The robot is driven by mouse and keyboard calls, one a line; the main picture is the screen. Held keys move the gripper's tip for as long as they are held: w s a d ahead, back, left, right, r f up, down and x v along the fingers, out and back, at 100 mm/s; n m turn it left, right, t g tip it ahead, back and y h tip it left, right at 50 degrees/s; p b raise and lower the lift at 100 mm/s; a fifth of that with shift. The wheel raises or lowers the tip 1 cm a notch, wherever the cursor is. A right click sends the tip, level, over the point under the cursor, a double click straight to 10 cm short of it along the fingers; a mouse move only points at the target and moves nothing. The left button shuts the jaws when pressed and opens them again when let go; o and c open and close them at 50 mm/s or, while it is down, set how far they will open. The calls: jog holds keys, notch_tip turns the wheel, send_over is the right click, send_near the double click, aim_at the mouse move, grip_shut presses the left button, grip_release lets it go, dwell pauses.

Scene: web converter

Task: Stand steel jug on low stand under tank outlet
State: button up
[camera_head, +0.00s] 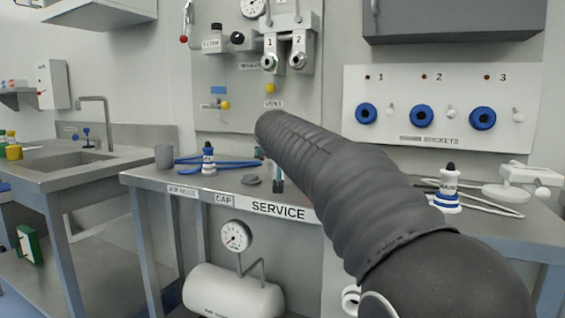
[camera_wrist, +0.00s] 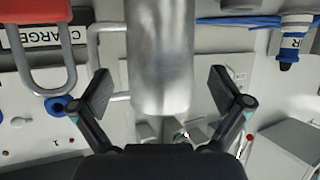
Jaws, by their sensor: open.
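A shiny steel cylinder, which looks like the steel jug (camera_wrist: 160,45), fills the upper middle of the wrist view. A pale bent bar beside its left side may be its handle; I cannot tell. My gripper (camera_wrist: 160,84) is open, with one finger on each side of the cylinder and a visible gap to both. In the head view my dark sleeved arm reaches over the service bench and hides most of the gripper and the jug. I cannot make out the low stand or the tank outlet in either view.
A white tank (camera_head: 230,292) lies below. A red padlock-shaped thing (camera_wrist: 38,12) shows in the wrist view.

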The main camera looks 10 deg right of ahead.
jog(key=v, duration=0.6)
jog(key=shift+f+b, duration=0.1)
jog(key=shift+b, duration=0.2)
